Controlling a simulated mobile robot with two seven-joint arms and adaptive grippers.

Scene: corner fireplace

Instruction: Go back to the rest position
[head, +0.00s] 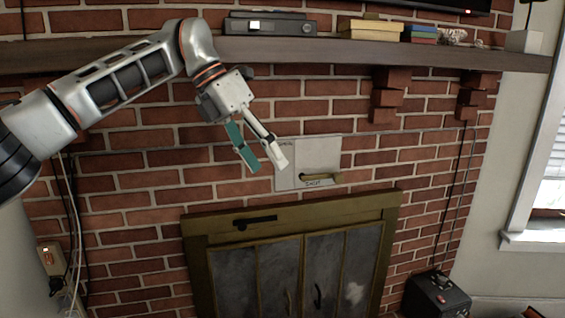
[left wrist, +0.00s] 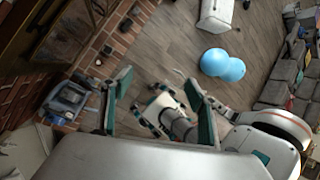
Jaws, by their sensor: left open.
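My left gripper (head: 264,163) is raised in front of the brick wall, above the fireplace doors. Its two fingers, one with a green face, are spread apart with nothing between them. In the left wrist view its fingers (left wrist: 160,110) also stand apart, over the floor and part of my own body. A pale panel (head: 325,155) with a brass handle (head: 320,177) is on the wall just right of the fingertips; I cannot tell whether they touch it. My right gripper is not in the head view.
A dark mantel shelf (head: 350,52) runs above, holding a black box (head: 268,26) and a yellow box (head: 370,30). The brass-framed fireplace (head: 290,228) is below. In the left wrist view a blue peanut-shaped ball (left wrist: 222,65) lies on the wood floor near a grey couch (left wrist: 290,85).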

